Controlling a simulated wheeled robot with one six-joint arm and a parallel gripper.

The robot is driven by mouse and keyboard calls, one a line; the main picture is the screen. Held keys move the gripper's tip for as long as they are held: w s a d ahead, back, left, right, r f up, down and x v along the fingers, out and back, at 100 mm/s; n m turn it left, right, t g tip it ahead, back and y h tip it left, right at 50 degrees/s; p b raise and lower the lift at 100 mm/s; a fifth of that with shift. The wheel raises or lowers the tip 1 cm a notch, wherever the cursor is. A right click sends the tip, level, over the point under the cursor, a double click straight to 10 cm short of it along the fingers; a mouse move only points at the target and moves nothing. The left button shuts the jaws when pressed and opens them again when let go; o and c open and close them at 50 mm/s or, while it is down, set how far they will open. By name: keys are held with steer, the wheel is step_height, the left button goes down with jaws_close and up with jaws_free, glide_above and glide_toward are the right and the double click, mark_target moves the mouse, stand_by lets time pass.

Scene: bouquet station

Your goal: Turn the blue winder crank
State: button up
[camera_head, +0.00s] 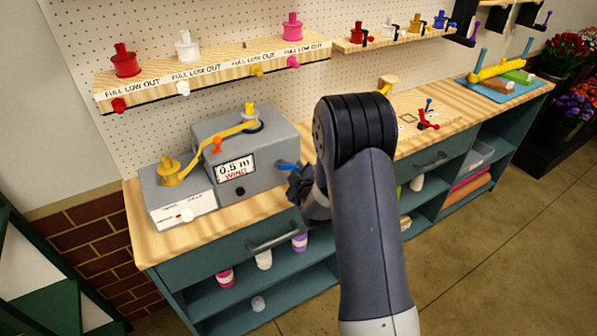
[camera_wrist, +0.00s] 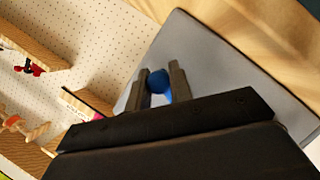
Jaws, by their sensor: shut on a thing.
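The grey winder box (camera_head: 238,150) stands on the wooden bench top, with a display reading "0.5 m WIND" on its front. Its blue crank (camera_head: 287,166) sticks out at the right side of the box. My gripper (camera_head: 300,188) is at that crank, largely hidden behind my arm in the head view. In the wrist view my gripper (camera_wrist: 158,84) has its two fingers on either side of the round blue crank knob (camera_wrist: 159,80), shut on it. The grey side of the box (camera_wrist: 215,65) lies behind the knob. The crank's arm is mostly hidden.
Yellow ribbon (camera_head: 215,137) runs from a yellow spool (camera_head: 171,170) on a lower grey box (camera_head: 178,196) to the winder's top. A shelf (camera_head: 215,76) with spools hangs above. A drawer handle (camera_head: 273,237) juts from the bench front.

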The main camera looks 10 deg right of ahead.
jaws_close()
steer(key=shift+f, duration=0.1)
steer(key=m+b, duration=0.1)
steer(key=b, duration=0.1)
steer(key=f+m+y+b, duration=0.1)
steer(key=b, duration=0.1)
steer(key=shift+s+a+f+g, duration=0.1)
steer(key=shift+a+g, duration=0.15)
steer(key=shift+g, duration=0.05)
steer(key=shift+s+a+f+m+g+y+b, duration=0.15)
steer(key=shift+a+m+g+y+b, duration=0.1)
steer(key=shift+m, duration=0.2)
steer(key=shift+w+a+f+m+g+y+b, duration=0.15)
steer(key=shift+m+y+b, duration=0.1)
steer(key=shift+m, duration=0.2)
steer(key=shift+s+a+f+m+g+y+p, duration=0.1)
steer(key=shift+s+a+m+g+y+p, duration=0.2)
steer(key=shift+m+y+p, duration=0.45)
steer(key=a+m+y+p, duration=0.1)
steer(key=m+y+p, duration=0.1)
steer(key=m, duration=0.1)
steer(key=shift+s+a+f+m+g, duration=0.2)
steer(key=shift+a+m+g, duration=0.1)
steer(key=shift+a, duration=0.1)
steer(key=shift+s+a+m+y+p, duration=0.15)
steer(key=shift+a+m+y+p, duration=0.4)
steer(key=shift+m, duration=0.3)
steer(key=shift+s+a+m+y+p, duration=0.15)
steer(key=shift+a+m+y+p, duration=0.2)
steer(key=shift+m+y+p, duration=0.35)
